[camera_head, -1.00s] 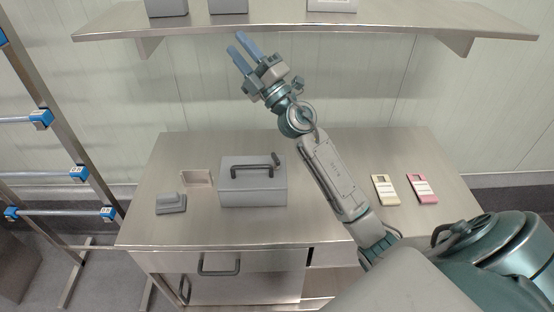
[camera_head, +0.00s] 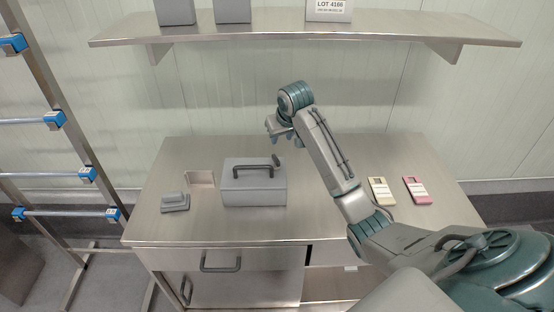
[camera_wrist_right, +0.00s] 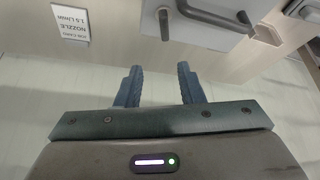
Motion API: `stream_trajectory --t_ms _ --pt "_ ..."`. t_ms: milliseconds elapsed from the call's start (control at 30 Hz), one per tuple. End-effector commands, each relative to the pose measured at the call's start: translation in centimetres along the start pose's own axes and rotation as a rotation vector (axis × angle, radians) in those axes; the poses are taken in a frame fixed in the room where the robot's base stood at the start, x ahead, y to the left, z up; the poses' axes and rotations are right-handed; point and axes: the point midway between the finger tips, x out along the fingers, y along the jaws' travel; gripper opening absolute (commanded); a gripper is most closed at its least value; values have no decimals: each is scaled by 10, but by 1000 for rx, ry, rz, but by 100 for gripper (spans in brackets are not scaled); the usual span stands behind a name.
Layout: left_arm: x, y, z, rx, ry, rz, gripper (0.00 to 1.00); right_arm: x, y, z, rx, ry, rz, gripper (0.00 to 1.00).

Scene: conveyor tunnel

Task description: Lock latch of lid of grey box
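The grey box (camera_head: 254,190) stands on the steel table with its lid down. A dark bar handle (camera_head: 252,170) lies across the lid, and a small dark piece (camera_head: 276,160), possibly the latch, sticks up at the lid's back right. My right gripper (camera_head: 279,135) is above and behind the box, bent downward and partly hidden by its own wrist. In the right wrist view its two blue fingers (camera_wrist_right: 158,72) are apart with nothing between them. The box (camera_wrist_right: 200,32) and handle (camera_wrist_right: 212,14) show beyond the fingertips there. My left gripper is out of view.
A small grey block (camera_head: 175,202) and a shallow beige tray (camera_head: 200,179) sit left of the box. A yellow (camera_head: 380,190) and a pink (camera_head: 417,190) item lie to the right. A steel shelf (camera_head: 300,30) hangs above. A printed label (camera_wrist_right: 70,22) shows in the wrist view.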

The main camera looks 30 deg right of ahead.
Motion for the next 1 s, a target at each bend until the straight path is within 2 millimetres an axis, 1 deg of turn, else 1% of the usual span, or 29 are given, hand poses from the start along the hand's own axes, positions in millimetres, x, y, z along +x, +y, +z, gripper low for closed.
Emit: stream_trajectory --t_ms 100,233,367,500,700,833,1000 --pt "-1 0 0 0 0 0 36 0 -4 9 -8 -65 -32 35" --pt "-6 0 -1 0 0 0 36 9 -6 11 -10 -78 -38 35" --pt "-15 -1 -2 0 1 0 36 29 -6 13 -9 -80 -36 35" --pt "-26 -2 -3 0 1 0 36 56 -7 14 -9 -78 -35 35" --pt "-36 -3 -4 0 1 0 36 90 -8 16 -10 -75 -35 35" --pt "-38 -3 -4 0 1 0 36 102 -8 18 -10 -74 -34 35" --pt "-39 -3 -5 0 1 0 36 107 -9 18 -10 -72 -34 35"
